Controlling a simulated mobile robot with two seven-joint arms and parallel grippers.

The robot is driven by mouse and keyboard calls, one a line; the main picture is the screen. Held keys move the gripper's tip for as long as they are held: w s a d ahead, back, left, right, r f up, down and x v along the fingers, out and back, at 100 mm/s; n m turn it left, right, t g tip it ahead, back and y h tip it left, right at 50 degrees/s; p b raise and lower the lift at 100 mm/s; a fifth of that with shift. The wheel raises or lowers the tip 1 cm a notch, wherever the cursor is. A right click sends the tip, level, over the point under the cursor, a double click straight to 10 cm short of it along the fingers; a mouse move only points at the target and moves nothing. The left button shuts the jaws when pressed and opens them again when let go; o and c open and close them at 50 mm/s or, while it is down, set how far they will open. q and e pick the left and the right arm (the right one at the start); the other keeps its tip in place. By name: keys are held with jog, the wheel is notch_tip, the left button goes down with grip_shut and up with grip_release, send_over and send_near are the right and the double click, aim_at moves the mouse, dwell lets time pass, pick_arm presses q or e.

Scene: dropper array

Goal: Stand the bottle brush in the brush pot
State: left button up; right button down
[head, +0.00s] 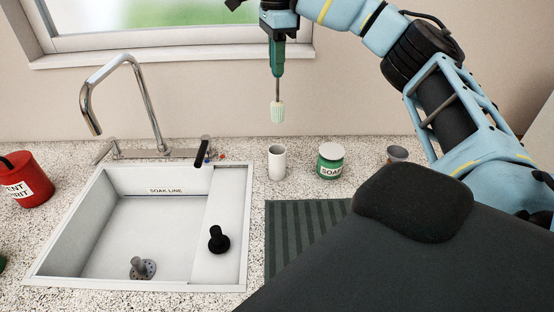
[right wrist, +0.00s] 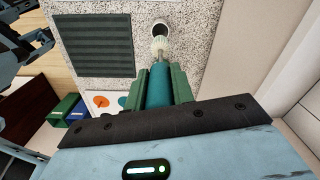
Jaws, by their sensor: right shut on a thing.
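The bottle brush (head: 277,111) hangs upright, bristles down, with a teal handle and a pale bristle head. My right gripper (head: 278,42) is shut on its handle, high above the counter. In the right wrist view the teal handle (right wrist: 159,85) sits between the green fingers of the gripper (right wrist: 160,88). The brush pot, a white cylinder (head: 277,163), stands on the counter right of the sink, below the brush head and apart from it. In the right wrist view the pot (right wrist: 161,25) shows just beyond the bristles, partly hidden by them. My left gripper is not in view.
A sink (head: 100,270) with a tall tap (head: 150,100) lies to the left, with a black stopper (head: 218,239) on its ledge. A green soap jar (head: 330,161) and a small grey cup (head: 397,153) stand right of the pot. A ribbed green mat (head: 295,230) lies in front.

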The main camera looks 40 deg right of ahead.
aim_at(277, 102)
notch_tip(277, 102, down, 6)
jog(key=shift+f+b, duration=0.2)
jog(key=shift+b, duration=0.65)
notch_tip(277, 102, down, 6)
jog(key=shift+d+f, duration=0.1)
jog(key=shift+f, duration=0.15)
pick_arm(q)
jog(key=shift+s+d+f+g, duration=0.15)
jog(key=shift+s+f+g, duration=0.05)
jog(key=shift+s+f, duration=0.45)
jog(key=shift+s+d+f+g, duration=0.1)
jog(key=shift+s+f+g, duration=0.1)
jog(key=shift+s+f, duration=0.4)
pick_arm(e)
jog(key=shift+f, duration=2.5)
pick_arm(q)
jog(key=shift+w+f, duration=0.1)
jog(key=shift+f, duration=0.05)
pick_arm(e)
jog(key=shift+f, duration=0.15)
jog(key=c, duration=1.2)
grip_release()
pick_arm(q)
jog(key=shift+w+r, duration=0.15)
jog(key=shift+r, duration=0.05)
pick_arm(e)
notch_tip(277, 102, up, 12)
jog(key=shift+r, duration=0.15)
